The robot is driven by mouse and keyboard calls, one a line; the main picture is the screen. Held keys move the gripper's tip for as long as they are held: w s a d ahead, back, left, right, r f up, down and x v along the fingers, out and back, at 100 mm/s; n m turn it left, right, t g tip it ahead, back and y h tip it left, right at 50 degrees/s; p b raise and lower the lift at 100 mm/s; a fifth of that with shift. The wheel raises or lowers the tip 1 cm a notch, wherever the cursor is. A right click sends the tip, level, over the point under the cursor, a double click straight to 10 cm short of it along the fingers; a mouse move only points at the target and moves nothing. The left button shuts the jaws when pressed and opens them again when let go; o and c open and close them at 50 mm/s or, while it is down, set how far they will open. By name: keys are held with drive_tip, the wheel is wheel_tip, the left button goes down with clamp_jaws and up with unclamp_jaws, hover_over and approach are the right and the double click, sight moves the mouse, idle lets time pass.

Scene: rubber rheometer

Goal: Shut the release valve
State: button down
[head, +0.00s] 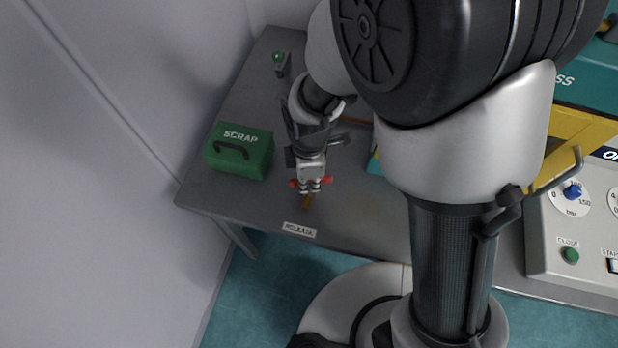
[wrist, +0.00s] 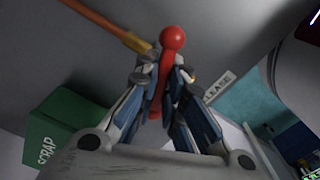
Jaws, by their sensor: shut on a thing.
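My fingers hide part of the lever and the valve body.
A white "RELEASE" label (head: 299,229) lies near the table's front edge. A green SCRAP box (head: 240,151) with a dark handle stands to the left on the grey table (head: 225,195). A control panel (head: 555,235) with dials is at the right. A wall borders the left.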

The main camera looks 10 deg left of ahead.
drive_tip(key=m+p, duration=0.1)
drive_tip(key=m, duration=0.3)
drive_tip(key=shift+w+m, duration=0.1)
drive_tip(key=shift+m, duration=0.2)
drive_tip(key=c, duration=1.7)
unclamp_jaws()
wheel_tip(320, 180, up, 12)
